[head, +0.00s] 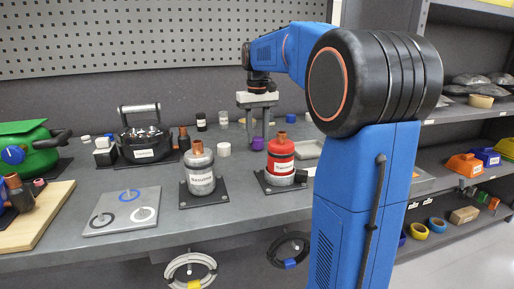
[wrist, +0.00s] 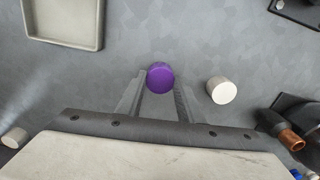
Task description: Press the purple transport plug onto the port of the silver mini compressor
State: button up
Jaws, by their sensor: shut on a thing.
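The purple transport plug (wrist: 160,77) is a short round disc between my gripper's fingertips in the wrist view. My gripper (head: 257,141) is shut on it and points down behind and between the silver and red mini compressors in the head view. The plug shows only as a small purple patch there (head: 257,144). The silver mini compressor (head: 201,174) stands upright on a dark plate, left of my gripper. Its copper port (head: 196,147) points up from its top and is bare. The plug is apart from the port. Whether the plug touches the bench is unclear.
The red mini compressor (head: 281,158) stands close to my gripper's right. A white cap (head: 224,150) lies between silver compressor and gripper; it also shows in the wrist view (wrist: 222,90). A grey tray (wrist: 102,22) is nearby. A black compressor (head: 146,143) stands left.

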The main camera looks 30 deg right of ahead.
aim_at(257, 138)
jog(key=shift+r, duration=2.05)
